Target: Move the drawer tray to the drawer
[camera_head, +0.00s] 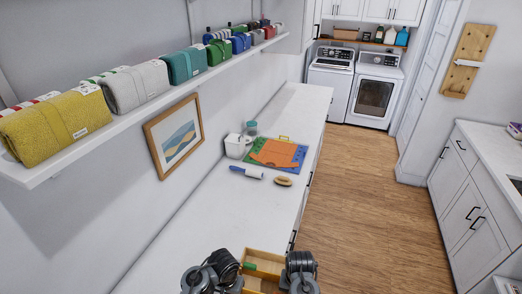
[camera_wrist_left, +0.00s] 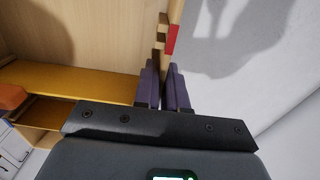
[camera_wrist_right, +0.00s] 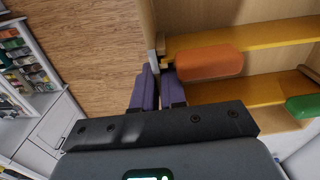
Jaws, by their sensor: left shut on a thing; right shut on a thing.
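The drawer tray (camera_head: 264,257) is a light wooden box with yellow-brown dividers. It shows at the bottom of the head view between my two arms, partly cut off by the frame. In the left wrist view, my left gripper (camera_wrist_left: 168,86) is shut on one wall of the tray (camera_wrist_left: 85,80). In the right wrist view, my right gripper (camera_wrist_right: 159,86) is shut on another wall of the tray (camera_wrist_right: 240,92). An orange item (camera_wrist_right: 208,62) and a green item (camera_wrist_right: 303,107) are at the tray's compartments. I cannot make out which drawer is meant.
A white counter (camera_head: 210,215) runs along the wall with a lint roller (camera_head: 246,172), a brush (camera_head: 283,181), a white container (camera_head: 236,146) and coloured folders (camera_head: 279,153). A shelf of rolled towels (camera_head: 137,87) hangs above. The wooden floor (camera_head: 365,220) is clear.

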